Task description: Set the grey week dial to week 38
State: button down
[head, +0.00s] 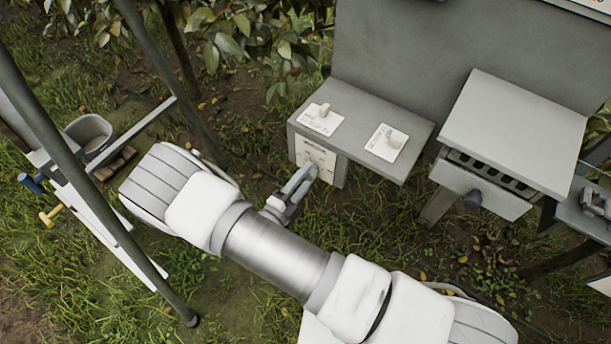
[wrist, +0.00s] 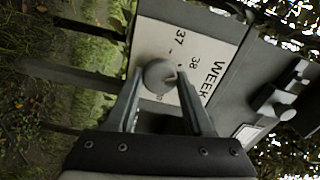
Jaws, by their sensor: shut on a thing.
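The grey week dial (wrist: 158,73) is a round knob on a white label plate (wrist: 205,48) in the wrist view. The plate reads WEEK, with 37 and 38 visible beside the dial; other marks by the fingers are partly hidden. My gripper (wrist: 160,80) is shut on the dial, one finger on each side. I cannot read exactly where the dial's pointer stands. In the head view the plate (head: 312,156) is on the front of a grey box, and my gripper (head: 311,173) reaches it from the lower left, largely hiding the dial.
A grey cabinet (head: 516,130) with a dark-knobbed drawer stands to the right.

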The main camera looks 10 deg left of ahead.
jog(key=shift+c, duration=1.4)
grip_release()
jog(key=shift+s, duration=0.1)
jog(key=v, duration=1.7)
jog(key=shift+s, duration=0.15)
